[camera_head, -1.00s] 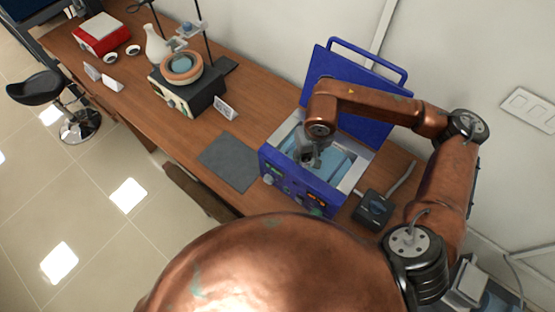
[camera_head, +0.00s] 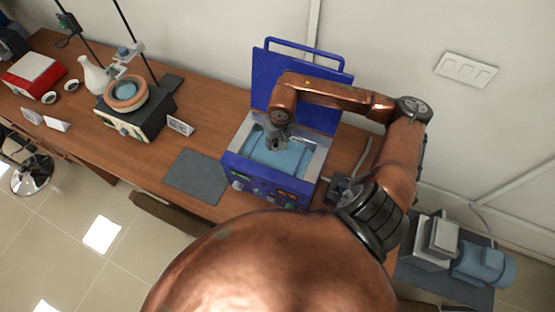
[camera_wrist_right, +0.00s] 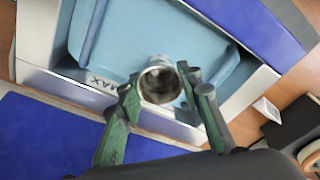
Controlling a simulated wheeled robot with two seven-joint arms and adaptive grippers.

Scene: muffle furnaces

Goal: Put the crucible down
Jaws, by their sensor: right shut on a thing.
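The crucible (camera_wrist_right: 160,82) shows in the right wrist view as a small, shiny grey cup with a round open mouth. My right gripper (camera_wrist_right: 163,88) is shut on it, with a green finger on each side. In the head view my right gripper (camera_head: 277,138) is over the open blue bath (camera_head: 262,182), which has a light-blue basin inside. The crucible is hard to make out there. I cannot tell whether it touches the basin floor. My left gripper is not in view.
The bath's blue lid (camera_head: 300,88) stands open behind it. A grey mat (camera_head: 197,174) lies bare to its left. A hotplate (camera_head: 135,115) with a bowl on top and label cards stand further left. A pump (camera_head: 470,262) is at the lower right.

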